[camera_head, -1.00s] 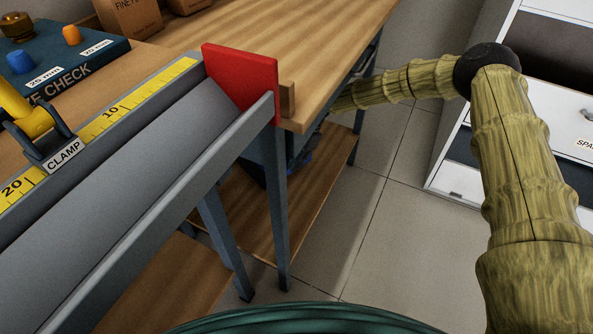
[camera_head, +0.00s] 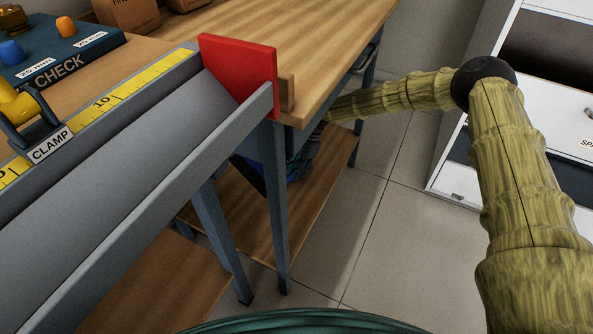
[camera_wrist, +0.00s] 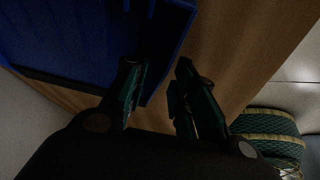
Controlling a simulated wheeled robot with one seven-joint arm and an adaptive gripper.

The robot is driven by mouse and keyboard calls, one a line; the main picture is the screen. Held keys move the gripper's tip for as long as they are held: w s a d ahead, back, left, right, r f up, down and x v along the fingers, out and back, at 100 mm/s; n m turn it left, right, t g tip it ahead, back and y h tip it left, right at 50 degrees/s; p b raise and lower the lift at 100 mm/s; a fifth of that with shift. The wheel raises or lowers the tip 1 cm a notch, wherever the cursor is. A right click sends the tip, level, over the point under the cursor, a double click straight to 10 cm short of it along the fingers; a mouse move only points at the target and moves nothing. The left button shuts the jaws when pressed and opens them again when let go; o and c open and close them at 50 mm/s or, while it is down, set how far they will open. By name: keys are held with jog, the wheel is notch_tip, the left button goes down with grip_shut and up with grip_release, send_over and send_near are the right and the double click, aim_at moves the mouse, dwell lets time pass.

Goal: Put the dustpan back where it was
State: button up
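A blue object with raised edges (camera_wrist: 85,40) fills the upper left of the wrist view; it may be the dustpan, but I cannot tell for sure. It lies by a brown wooden surface (camera_wrist: 225,50). My gripper (camera_wrist: 160,85) is beside its edge, fingers apart, with bare wood showing between them. In the head view my gripper is hidden under the workbench, behind the red end plate. A dark blue shape (camera_head: 298,166) shows partly there, above the lower shelf.
A grey measuring trough (camera_head: 130,150) with a red end plate (camera_head: 240,75) stands at the left, before the wooden workbench (camera_head: 290,35). The wooden lower shelf (camera_head: 310,205) is under the bench. A white drawer cabinet (camera_head: 545,105) stands at the right. Tiled floor between is clear.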

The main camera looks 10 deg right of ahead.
jog(key=p+v, duration=0.2)
jog(key=v, duration=0.4)
jog(key=shift+p, duration=0.35)
jog(key=w+d+p, duration=0.1)
jog(key=w+d, duration=0.1)
jog(key=d, duration=0.1)
jog(key=w+d+p, duration=0.1)
jog(key=w+d, duration=0.1)
jog(key=d, duration=0.1)
jog(key=w+d, duration=0.2)
jog(key=d, duration=0.2)
jog(key=shift+f+p, duration=0.35)
jog(key=shift+p, duration=0.05)
